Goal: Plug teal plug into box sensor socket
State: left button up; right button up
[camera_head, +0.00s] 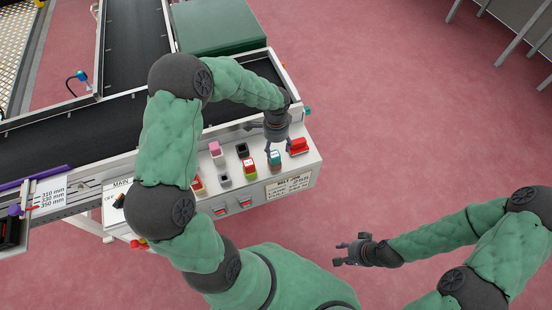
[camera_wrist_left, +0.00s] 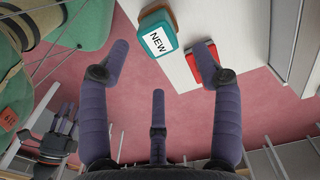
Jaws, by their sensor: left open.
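The teal plug (camera_head: 275,161) stands on the white control panel below my left gripper. It also shows in the left wrist view (camera_wrist_left: 155,22), with a white label reading "NEW". My left gripper (camera_head: 277,149) is open above the plug, its fingers spread and nothing visible between them. In the left wrist view the plug lies beyond the fingertips (camera_wrist_left: 160,62), apart from them. My right gripper (camera_head: 342,253) is open and empty over the floor.
A red block (camera_head: 299,146) sits right of the teal plug. A pink plug (camera_head: 216,150) and a red-and-white one (camera_head: 249,166) stand to the left. The conveyor (camera_head: 70,127) runs behind the panel (camera_head: 314,160). The pink floor at right is free.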

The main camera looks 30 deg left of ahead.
aim_at(274, 154)
pick_arm(q)
jog(key=shift+f, duration=0.9)
jog(key=f+b, duration=0.2)
jog(key=f, duration=0.3)
jog(key=shift+s+a+f+b, duration=0.1)
jog(key=shift+s+a+b, duration=0.15)
jog(key=shift+b, duration=0.15)
jog(key=c, duration=1.2)
